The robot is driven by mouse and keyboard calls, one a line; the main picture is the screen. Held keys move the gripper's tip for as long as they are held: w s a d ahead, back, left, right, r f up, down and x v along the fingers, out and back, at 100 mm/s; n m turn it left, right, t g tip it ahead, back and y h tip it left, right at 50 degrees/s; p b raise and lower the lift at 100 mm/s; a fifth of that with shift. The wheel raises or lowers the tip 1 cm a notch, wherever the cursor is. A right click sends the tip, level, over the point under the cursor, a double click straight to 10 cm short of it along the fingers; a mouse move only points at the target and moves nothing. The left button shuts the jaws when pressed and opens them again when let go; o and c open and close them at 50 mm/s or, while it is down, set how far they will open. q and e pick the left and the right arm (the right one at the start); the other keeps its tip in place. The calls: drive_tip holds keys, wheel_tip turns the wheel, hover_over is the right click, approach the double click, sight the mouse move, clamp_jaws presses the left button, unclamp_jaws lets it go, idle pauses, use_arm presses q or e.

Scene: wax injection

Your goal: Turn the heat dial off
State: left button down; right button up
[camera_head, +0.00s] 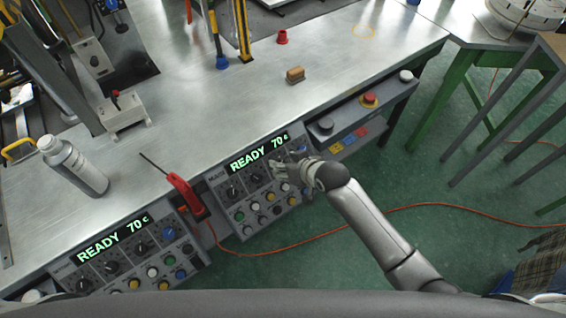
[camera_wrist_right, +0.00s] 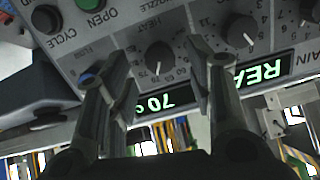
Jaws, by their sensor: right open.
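The HEAT dial (camera_wrist_right: 159,56) is a black round knob with a white pointer line on a grey control panel, which appears upside down in the right wrist view. The pointer is toward the numbers on the display side. My right gripper (camera_wrist_right: 157,75) is open, with one finger on each side of the dial; contact cannot be told. In the head view my right gripper (camera_head: 281,172) is over the right-hand control panel (camera_head: 246,213) and hides the dial there. The panel's display (camera_head: 259,153) reads READY 70 c. My left gripper is not in view.
Other black knobs (camera_wrist_right: 239,31) and colored buttons crowd the panel. A second panel (camera_head: 128,262) also reads READY 70 c. A grey bottle (camera_head: 74,166) and wooden block (camera_head: 295,75) are on the metal bench (camera_head: 330,45).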

drive_tip(key=shift+x, duration=0.8)
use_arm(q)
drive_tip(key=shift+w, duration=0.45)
use_arm(e)
drive_tip(key=shift+w+a+f, duration=0.15)
drive_tip(key=shift+f, duration=0.1)
drive_tip(key=c, duration=1)
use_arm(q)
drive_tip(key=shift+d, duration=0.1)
